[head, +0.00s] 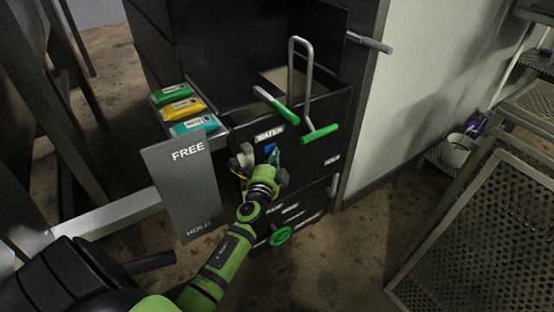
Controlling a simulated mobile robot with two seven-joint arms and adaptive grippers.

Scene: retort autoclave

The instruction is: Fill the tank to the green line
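The black tank cabinet (318,112) stands in the middle of the head view, with an open top. A white WATER label (269,134) is on its front. A small blue part (270,149) shows just below that label. My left gripper (273,160) is at the cabinet front, right at the blue part, and largely covers it. The fingers are small and overlap the panel, so I cannot tell whether they are open, shut or touching it. No green level line can be made out. My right gripper is not in view.
Two green-handled levers (320,133) stand at the tank's top front. A green round knob (280,236) is lower down. A grey FREE/HOLD plate (184,185) and a tray of coloured packets (181,108) are on the left. A perforated metal rack (490,235) is at right.

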